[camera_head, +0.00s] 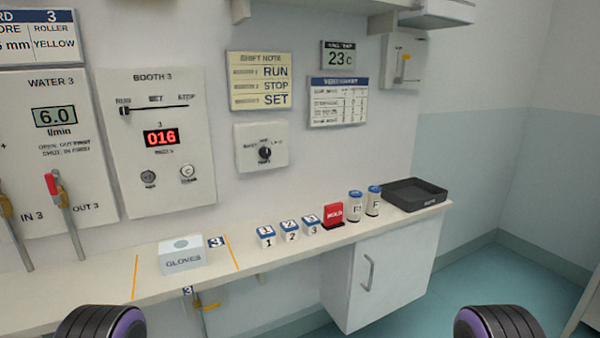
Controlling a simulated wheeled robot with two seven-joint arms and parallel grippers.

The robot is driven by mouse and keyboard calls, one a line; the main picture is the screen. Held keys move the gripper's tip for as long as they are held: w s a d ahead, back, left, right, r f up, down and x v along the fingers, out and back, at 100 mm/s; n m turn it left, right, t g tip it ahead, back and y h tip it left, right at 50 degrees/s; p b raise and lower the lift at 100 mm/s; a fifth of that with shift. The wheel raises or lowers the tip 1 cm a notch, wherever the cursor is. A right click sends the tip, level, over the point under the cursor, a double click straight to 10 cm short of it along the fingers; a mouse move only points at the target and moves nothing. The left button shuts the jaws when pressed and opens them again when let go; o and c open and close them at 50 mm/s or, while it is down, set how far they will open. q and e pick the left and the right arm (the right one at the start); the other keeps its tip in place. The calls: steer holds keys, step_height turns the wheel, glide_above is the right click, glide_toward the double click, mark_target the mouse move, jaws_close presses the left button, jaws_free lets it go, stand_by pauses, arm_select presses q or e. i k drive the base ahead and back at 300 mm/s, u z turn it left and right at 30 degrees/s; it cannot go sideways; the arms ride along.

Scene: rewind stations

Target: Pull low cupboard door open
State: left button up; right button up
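The low cupboard (337,290) is a white box hung under the right end of the shelf. Its white door (402,265) faces to the front right and looks shut, flush with the box. A grey vertical bar handle (368,272) stands out near the door's left edge. Neither of my grippers shows in the head view. Only dark, purple-edged rounded parts of my arms show at the bottom left and bottom right, well apart from the door.
The shelf (115,288) above holds a glove box (181,254), several small labelled containers, a red block (333,215) and a black tray (415,194). A yellow-handled valve (207,303) sits below the shelf. The teal floor (490,290) right of the cupboard is clear.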

mark_target(390, 269)
steer(key=u, duration=0.05)
steer(key=k, duration=0.65)
steer(key=z, duration=0.75)
steer(key=i, duration=1.15)
steer(key=z, duration=0.65)
